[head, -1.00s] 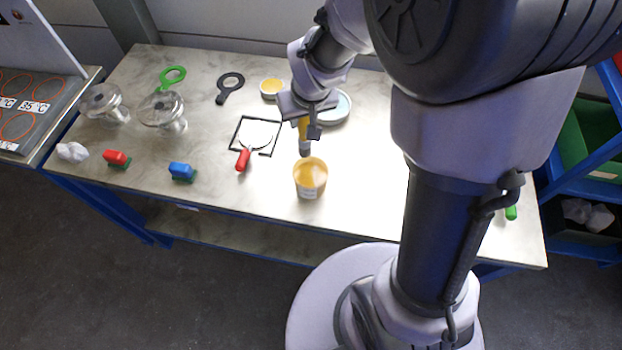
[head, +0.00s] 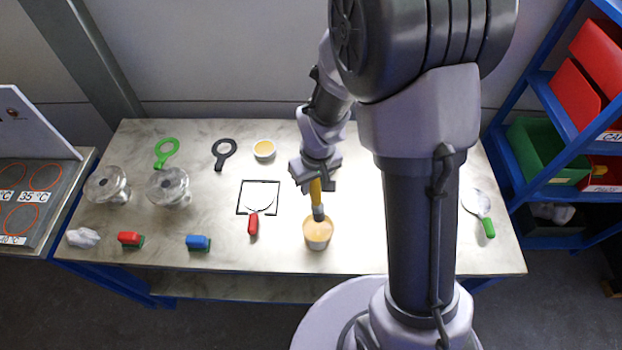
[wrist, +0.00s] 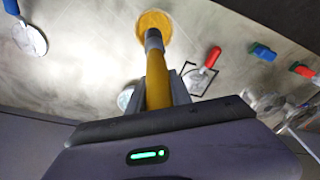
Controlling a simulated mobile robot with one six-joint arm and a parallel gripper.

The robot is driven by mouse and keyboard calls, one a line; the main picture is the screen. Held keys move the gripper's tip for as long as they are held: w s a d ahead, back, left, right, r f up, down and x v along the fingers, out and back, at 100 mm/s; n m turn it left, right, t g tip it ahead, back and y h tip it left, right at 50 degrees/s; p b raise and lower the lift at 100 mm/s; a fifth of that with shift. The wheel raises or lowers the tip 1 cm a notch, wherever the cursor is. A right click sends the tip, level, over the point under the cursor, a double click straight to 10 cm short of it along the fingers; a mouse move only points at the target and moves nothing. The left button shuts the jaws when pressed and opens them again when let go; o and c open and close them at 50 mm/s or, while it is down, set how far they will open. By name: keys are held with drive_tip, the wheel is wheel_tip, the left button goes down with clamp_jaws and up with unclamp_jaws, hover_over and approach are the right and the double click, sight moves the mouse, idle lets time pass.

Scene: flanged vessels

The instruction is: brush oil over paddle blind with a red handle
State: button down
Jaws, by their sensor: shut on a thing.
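The paddle blind with a red handle (head: 253,224) lies inside a black square outline on the table, its pale disc toward the back. It also shows in the wrist view (wrist: 212,57). My gripper (head: 315,182) is shut on the yellow handle of a brush (wrist: 158,88). The brush points down, its dark ferrule over the pot of amber oil (head: 318,236), right of the paddle blind. The bristles are not visible; I cannot tell how deep the tip is. The pot's oil also shows in the wrist view (wrist: 150,22).
Two flanged vessels (head: 168,188) stand left. Green (head: 166,152) and black (head: 224,153) rings and a small yellow dish (head: 264,149) lie behind.

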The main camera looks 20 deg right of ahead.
wheel_tip(320, 180, down, 8)
drive_tip(key=b, duration=0.6)
drive_tip(key=shift+f+b, duration=0.25)
drive_tip(key=shift+b, duration=0.15)
wheel_tip(320, 180, up, 6)
drive_tip(key=p, duration=0.4)
drive_tip(key=shift+r, duration=0.25)
drive_tip(key=shift+p, duration=0.3)
idle(0.4)
wheel_tip(320, 180, up, 4)
drive_tip(key=p, duration=0.3)
drive_tip(key=shift+r, duration=0.1)
